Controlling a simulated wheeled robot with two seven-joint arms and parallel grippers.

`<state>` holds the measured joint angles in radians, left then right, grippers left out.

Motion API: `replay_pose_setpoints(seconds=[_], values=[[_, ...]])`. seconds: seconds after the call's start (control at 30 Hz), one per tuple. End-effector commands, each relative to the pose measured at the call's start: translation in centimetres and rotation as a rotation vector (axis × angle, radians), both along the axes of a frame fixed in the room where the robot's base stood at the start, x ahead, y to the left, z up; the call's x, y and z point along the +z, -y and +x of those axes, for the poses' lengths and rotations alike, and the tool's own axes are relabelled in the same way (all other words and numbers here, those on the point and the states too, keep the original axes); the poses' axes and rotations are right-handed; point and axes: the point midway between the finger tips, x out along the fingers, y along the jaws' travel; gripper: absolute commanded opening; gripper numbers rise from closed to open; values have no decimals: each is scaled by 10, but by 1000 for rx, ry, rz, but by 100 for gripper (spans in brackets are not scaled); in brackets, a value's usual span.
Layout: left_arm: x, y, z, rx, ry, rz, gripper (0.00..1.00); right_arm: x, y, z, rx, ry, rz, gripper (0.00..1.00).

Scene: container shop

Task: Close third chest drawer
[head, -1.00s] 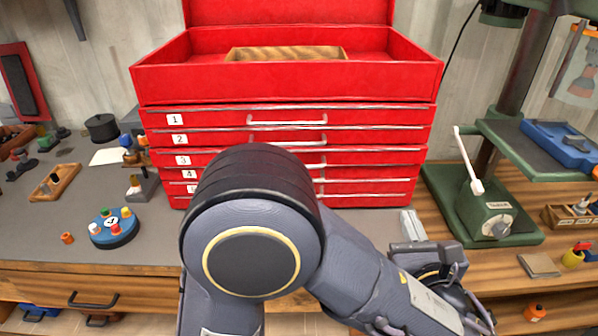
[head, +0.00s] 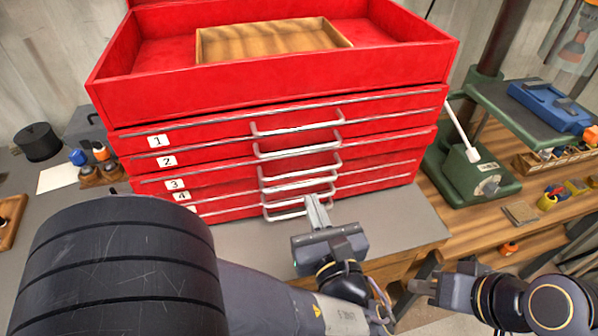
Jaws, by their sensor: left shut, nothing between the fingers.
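The red tool chest (head: 270,85) stands on the bench, with numbered drawers and a pale bar handle on each. The third drawer (head: 225,178), labelled 3, looks flush or nearly flush with its neighbours; a small gap cannot be ruled out. Its handle (head: 300,174) is clear of my grippers. My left gripper (head: 314,202) is shut and empty, its fingertips in front of the lowest handles; whether they touch cannot be told. My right gripper (head: 424,287) is low at the right, away from the chest, its finger gap unclear.
An open top tray of the chest holds a wooden box (head: 270,42). A green drill press (head: 478,180) with a lever stands close on the right. A black round tin (head: 38,142) and small bottles (head: 95,160) sit on the left. The grey mat (head: 415,215) is bare right of the gripper.

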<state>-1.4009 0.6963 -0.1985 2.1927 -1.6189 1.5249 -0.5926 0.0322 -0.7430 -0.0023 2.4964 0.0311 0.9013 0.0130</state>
Motion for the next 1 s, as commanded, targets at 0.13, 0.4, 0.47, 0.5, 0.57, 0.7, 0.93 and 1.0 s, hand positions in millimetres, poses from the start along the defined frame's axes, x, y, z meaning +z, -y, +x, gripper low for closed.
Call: replay_pose_setpoints(seconds=[0.13,0.4,0.47,0.5,0.57,0.7,0.93,1.0], values=[[2,-10,31,5,-1,1,0,9,0,0,0,0,0,29],[1,-19,65,2,0,0,0,17,0,0,0,0,0,29],[1,-19,68,0,0,0,0,18,0,0,0,0,0,29],[1,-20,70,-1,0,0,0,18,0,0,0,0,0,29],[0,-20,71,-1,0,0,0,18,0,0,0,0,0,29],[0,-20,71,-1,0,-1,0,18,0,0,0,0,0,29],[0,-22,75,2,0,-2,0,17,0,0,0,0,0,29],[-1,-24,83,3,1,-3,0,15,0,0,0,0,0,29]])
